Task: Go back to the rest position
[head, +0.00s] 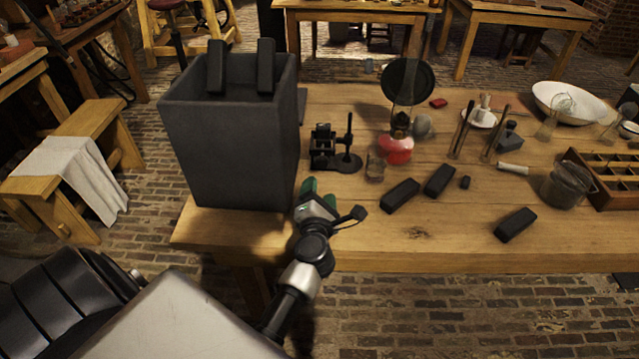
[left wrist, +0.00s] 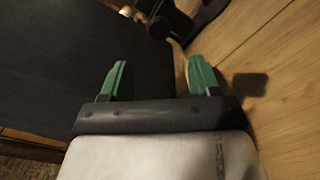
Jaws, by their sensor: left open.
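My left gripper (head: 319,194) is at the front left of the wooden table, just right of the large dark grey jar (head: 230,150). Its two green fingers are apart and nothing is between them. In the left wrist view my left gripper (left wrist: 159,78) also shows open and empty, with the jar's dark wall (left wrist: 50,60) filling the left side and the tabletop (left wrist: 285,90) on the right. Two black bars (head: 216,66) stick up above the jar's rim. My right gripper is not in view.
Black blocks lie on the table (head: 400,236), one of them at the right front (head: 515,224). A black metal stand (head: 335,150), a lamp with a red base (head: 396,150), a glass pot (head: 567,185) and a compartment tray (head: 610,180) stand behind. The front middle is clear.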

